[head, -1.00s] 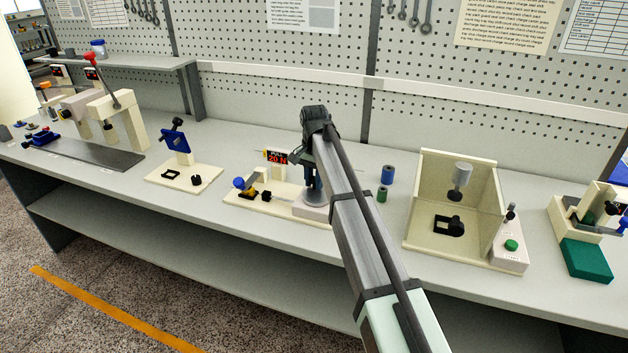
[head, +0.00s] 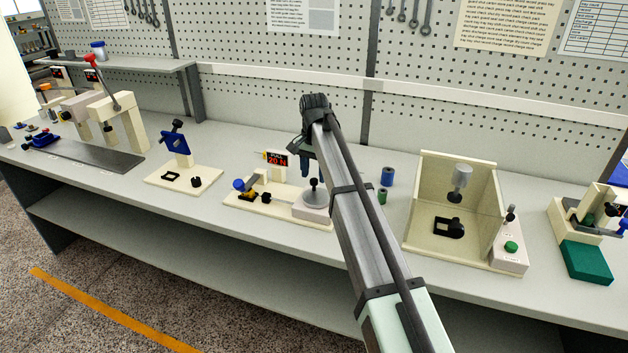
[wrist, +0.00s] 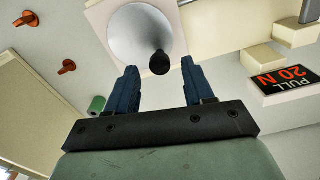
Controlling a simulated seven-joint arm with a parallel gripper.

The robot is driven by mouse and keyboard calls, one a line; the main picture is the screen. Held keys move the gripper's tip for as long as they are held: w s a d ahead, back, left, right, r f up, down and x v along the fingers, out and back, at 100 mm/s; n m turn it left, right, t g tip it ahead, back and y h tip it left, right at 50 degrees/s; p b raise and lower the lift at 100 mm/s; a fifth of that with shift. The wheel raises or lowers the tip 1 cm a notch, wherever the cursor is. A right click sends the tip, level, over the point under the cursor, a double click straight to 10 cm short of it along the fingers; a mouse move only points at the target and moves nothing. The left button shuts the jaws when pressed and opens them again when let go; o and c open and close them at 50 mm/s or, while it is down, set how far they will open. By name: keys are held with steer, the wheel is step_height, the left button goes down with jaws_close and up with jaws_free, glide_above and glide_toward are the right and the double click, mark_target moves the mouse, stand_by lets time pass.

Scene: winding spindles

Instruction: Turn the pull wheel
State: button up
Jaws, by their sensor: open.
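The pull wheel (head: 311,204) is a grey disc on a pale block at the right end of a cream base. A black knob (head: 314,183) stands up from it. In the wrist view the grey disc (wrist: 128,38) shows with the black knob (wrist: 159,62) near its edge. My gripper (head: 305,172) is above and just behind the wheel in the head view. In the wrist view its two blue fingers (wrist: 159,68) are apart and empty, with the knob appearing in line with the gap, seemingly not touched. A "PULL 20 N" display (head: 277,160) stands at the back of the base.
A blue cylinder (head: 388,176) and a green cylinder (head: 382,195) stand right of the wheel. A cream open-sided booth (head: 425,200) is farther right. A blue tilted fixture (head: 175,145) stands left.

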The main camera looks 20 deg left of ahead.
step_height(320, 180, up, 10)
stand_by(0.4)
stand_by(0.3)
